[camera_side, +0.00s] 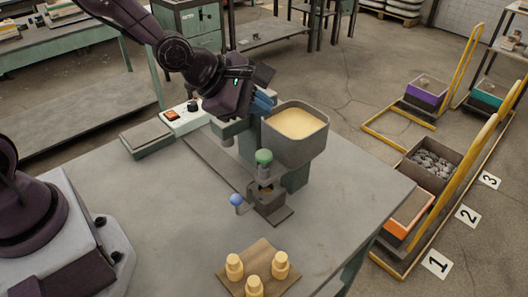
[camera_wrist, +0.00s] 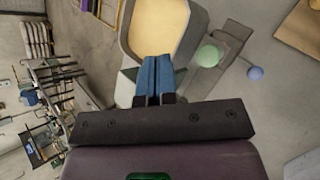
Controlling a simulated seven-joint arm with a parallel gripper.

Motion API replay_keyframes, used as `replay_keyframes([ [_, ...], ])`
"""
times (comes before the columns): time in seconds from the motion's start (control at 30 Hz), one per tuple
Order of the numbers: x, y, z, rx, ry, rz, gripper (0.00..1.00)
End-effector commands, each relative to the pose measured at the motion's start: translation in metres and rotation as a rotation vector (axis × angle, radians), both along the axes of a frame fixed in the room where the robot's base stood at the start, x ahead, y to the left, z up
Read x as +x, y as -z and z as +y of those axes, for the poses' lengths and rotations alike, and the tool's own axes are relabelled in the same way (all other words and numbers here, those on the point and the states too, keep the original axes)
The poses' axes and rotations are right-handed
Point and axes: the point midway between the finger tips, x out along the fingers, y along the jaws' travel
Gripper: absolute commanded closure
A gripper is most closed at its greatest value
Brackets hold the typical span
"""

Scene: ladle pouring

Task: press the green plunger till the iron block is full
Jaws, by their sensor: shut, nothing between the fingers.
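The green plunger (camera_side: 263,157) stands upright above the iron block (camera_side: 268,197) on the workbench. The block has a blue ball-ended handle (camera_side: 236,200) on its left. How full the block is cannot be made out. A grey hopper (camera_side: 306,147) of pale yellow material stands just behind the plunger. My gripper (camera_side: 262,102) is shut and empty, at the hopper's left rim, above and behind the plunger and apart from it. In the wrist view, the blue fingers (camera_wrist: 155,78) lie together over the hopper's edge, with the green plunger knob (camera_wrist: 208,56) to their right.
A wooden board (camera_side: 236,281) with several yellow castings sits at the bench's front. A control box (camera_side: 185,117) with an orange switch and a grey flat box (camera_side: 146,138) stand left of the hopper. The bench's left middle is clear. Carts stand on the floor to the right.

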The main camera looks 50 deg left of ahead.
Motion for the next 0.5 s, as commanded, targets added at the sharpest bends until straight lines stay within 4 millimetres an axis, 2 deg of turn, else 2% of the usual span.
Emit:
replay_keyframes([
  [0.1,0.004,-0.015,0.007,-0.024,-0.05,-0.009,1.0],
  [0.23,0.002,-0.028,-0.001,-0.024,-0.036,-0.003,1.0],
  [0.37,-0.005,-0.031,-0.018,-0.009,0.03,0.013,1.0],
  [0.5,-0.007,-0.03,-0.019,0.016,0.062,0.014,1.0],
])
